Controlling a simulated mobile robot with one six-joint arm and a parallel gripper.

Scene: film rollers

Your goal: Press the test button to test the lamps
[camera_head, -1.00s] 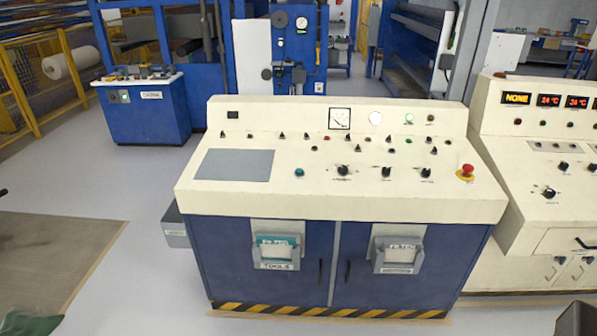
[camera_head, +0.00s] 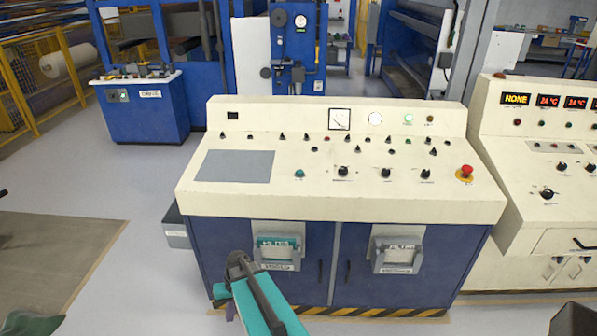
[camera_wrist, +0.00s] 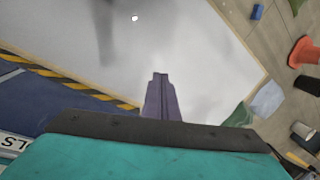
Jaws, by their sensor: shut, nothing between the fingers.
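The cream control desk (camera_head: 330,205) stands in the middle of the head view, with a sloped panel of small buttons and knobs. It has a teal button (camera_head: 300,173), several black knobs, a red mushroom button (camera_head: 466,172) and a green lamp (camera_head: 408,118). The labels are too small to read, so I cannot tell which is the test button. My teal and dark arm shows low in front of the desk's blue cabinet. My gripper (camera_wrist: 160,78) is shut and empty in the wrist view, its purple fingers over pale floor, apart from the panel.
Two grey document holders (camera_head: 397,268) stick out from the cabinet front. A second cream console (camera_head: 550,210) stands close on the right. A blue drive console (camera_head: 145,122) is at the back left. An orange cone (camera_wrist: 304,52) lies on the floor.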

